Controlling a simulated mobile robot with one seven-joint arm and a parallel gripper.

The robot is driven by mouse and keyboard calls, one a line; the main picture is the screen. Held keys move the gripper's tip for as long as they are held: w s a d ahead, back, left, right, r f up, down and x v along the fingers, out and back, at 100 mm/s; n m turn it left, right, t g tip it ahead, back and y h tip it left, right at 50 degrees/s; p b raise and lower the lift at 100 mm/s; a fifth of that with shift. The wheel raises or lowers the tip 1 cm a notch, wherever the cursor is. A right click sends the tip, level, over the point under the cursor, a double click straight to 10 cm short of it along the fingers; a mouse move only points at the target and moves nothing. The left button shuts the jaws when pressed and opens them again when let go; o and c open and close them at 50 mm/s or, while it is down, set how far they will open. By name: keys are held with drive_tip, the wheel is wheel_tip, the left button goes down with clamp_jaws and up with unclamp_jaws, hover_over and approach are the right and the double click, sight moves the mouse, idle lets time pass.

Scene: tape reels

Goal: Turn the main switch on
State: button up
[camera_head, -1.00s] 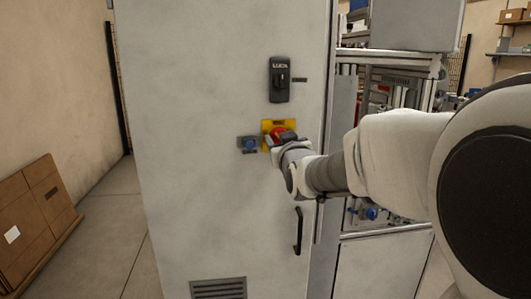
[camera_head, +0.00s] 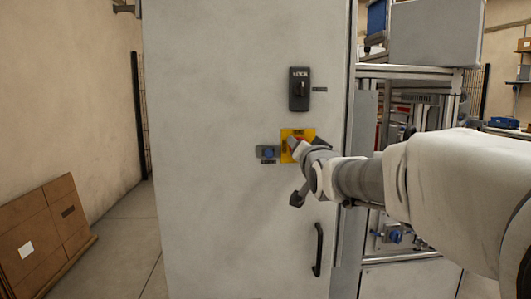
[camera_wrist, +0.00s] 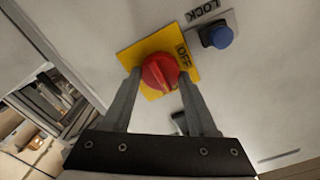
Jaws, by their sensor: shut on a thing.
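The main switch is a red rotary knob (camera_wrist: 160,70) on a yellow plate (camera_wrist: 133,55) fixed to the grey cabinet door. The plate (camera_head: 298,133) shows in the head view too, with the knob mostly hidden by my wrist. In the wrist view the word OFF is on the plate beside the knob. My gripper (camera_wrist: 158,76) has one finger on each side of the knob and is shut on it. In the head view my gripper (camera_head: 300,148) is at the plate. I cannot tell the knob's exact setting.
A blue button (camera_wrist: 217,36) marked LOCK sits beside the plate. A black lock handle (camera_head: 299,89) is above, and a black door handle (camera_head: 318,250) is below right. Framed machinery stands right of the cabinet (camera_head: 220,90). Flat cartons (camera_head: 45,235) lean at the left wall.

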idle(0.4)
drive_tip(key=o, duration=1.4)
drive_tip(key=s+p, duration=0.1)
drive_tip(key=s, duration=1.6)
drive_tip(key=shift+s, duration=0.2)
